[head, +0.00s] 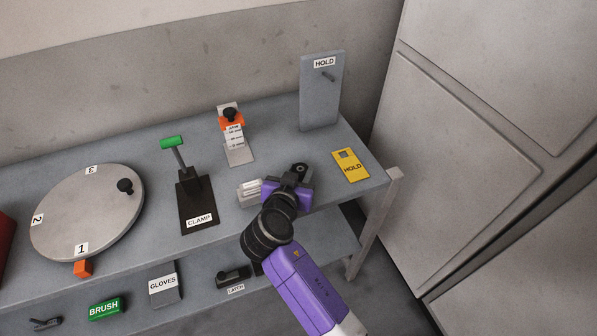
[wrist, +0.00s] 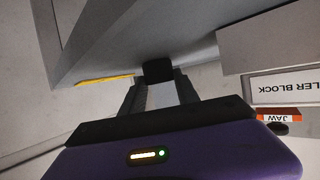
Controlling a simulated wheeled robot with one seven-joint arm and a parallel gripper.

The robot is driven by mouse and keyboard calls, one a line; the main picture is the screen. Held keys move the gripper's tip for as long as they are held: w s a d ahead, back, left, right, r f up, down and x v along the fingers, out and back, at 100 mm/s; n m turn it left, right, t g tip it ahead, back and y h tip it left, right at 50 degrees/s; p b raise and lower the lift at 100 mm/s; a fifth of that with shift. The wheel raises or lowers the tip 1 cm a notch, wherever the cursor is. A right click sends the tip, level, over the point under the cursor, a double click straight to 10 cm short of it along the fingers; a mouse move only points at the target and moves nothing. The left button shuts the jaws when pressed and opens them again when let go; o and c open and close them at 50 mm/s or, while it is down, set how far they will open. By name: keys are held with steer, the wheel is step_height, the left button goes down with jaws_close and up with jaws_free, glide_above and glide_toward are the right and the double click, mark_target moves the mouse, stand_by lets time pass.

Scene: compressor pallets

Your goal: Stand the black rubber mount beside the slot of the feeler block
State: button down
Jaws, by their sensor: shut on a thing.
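My gripper (head: 297,176) is over the right part of the bench top, its fingers shut on the black rubber mount (head: 300,167). In the wrist view, the mount (wrist: 158,72) is a small dark block between the two fingertips (wrist: 160,82). I cannot tell whether it touches the bench. The feeler block (head: 249,193) is a pale metal block just left of my gripper, partly hidden by my arm. In the wrist view, the feeler block (wrist: 265,52) is at the right edge with an upside-down label, partly cut off. Its slot cannot be made out clearly.
A yellow HOLD tag (head: 350,166) lies to the right, near the bench edge. An upright grey HOLD plate (head: 320,95) stands behind. A black clamp (head: 196,200), an orange-topped stand (head: 237,140) and a round numbered disc (head: 85,215) are to the left.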

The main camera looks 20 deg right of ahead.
steer(key=shift+f, duration=0.2)
steer(key=c, duration=0.9)
jaws_free()
steer(key=shift+r, duration=0.1)
steer(key=shift+r, duration=0.15)
steer(key=b+v, duration=0.1)
steer(key=v, duration=1.1)
